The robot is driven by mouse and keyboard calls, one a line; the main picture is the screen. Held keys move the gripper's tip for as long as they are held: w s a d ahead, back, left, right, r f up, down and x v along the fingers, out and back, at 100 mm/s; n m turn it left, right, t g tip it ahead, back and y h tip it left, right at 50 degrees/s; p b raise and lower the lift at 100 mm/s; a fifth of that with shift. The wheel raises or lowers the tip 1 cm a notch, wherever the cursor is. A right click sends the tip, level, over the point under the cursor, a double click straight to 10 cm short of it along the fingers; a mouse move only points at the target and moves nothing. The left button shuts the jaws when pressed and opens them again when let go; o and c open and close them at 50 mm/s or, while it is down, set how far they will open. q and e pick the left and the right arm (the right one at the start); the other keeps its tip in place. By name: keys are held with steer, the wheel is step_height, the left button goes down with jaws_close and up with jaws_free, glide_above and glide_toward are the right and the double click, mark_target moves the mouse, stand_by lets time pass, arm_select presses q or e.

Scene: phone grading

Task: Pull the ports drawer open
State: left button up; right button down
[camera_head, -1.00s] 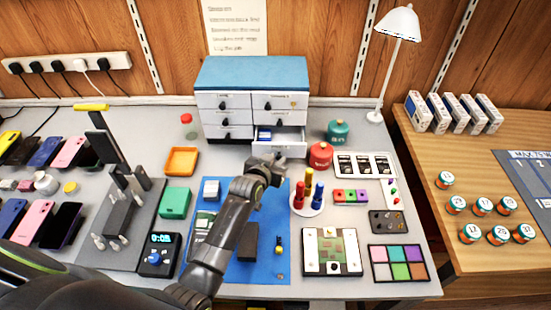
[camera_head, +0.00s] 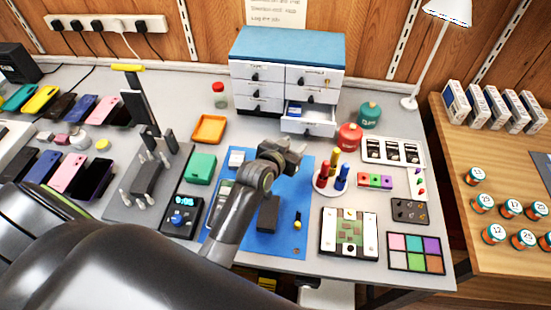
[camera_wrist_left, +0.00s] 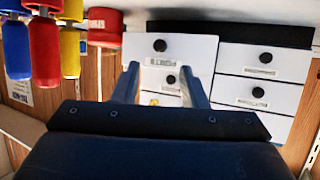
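A drawer cabinet (camera_head: 236,92) with white fronts and a blue top stands at the back of the bench. Its lower right drawer (camera_head: 308,127) is pulled out, with blue and white items inside. The drawer labels are too small to read, so I cannot tell which is the ports drawer. My left gripper (camera_head: 292,152) is just in front of the open drawer. In the left wrist view its fingers (camera_wrist_left: 160,72) are apart and empty, with the dark round knob of the open drawer's front (camera_wrist_left: 189,52) between and beyond their tips. My right gripper is not in view.
Red (camera_head: 349,137) and teal (camera_head: 369,115) canisters stand right of the open drawer. A round holder with coloured screwdrivers (camera_head: 332,172) is right of my gripper. A blue mat (camera_head: 290,240) lies under my arm. An orange tray (camera_head: 209,129) is left of the cabinet.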

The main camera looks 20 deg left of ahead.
arm_select(q)
steer(key=v, duration=1)
